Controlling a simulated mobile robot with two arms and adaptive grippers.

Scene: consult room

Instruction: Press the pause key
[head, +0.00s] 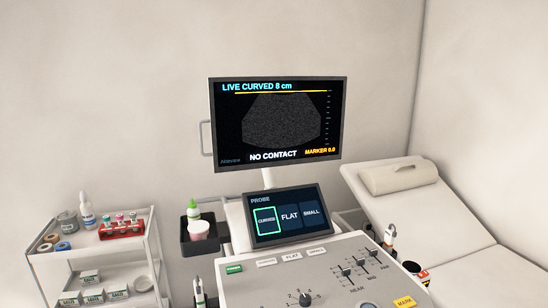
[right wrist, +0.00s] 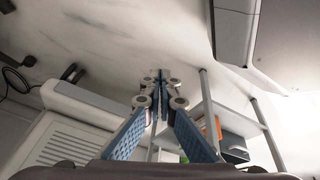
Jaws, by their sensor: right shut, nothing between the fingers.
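The ultrasound console (head: 262,287) stands at the bottom of the head view, cut off by the lower edge. I cannot make out a key labelled pause on it. A green key (head: 234,268) sits at its back left and a yellow MARK key (head: 404,302) at its right. The main screen (head: 280,125) reads LIVE CURVED 8 cm and NO CONTACT. The small touch panel (head: 283,238) has CURVED outlined in green. My right gripper (right wrist: 160,76) is shut and empty in the right wrist view, away from any key seen there. My left gripper is in neither view.
A white trolley (head: 150,245) with bottles, a red rack and boxes stands at the left. A padded couch (head: 440,215) is at the right. Probes hang in holders beside the console. The right wrist view shows a shelf unit (right wrist: 205,100) close by.

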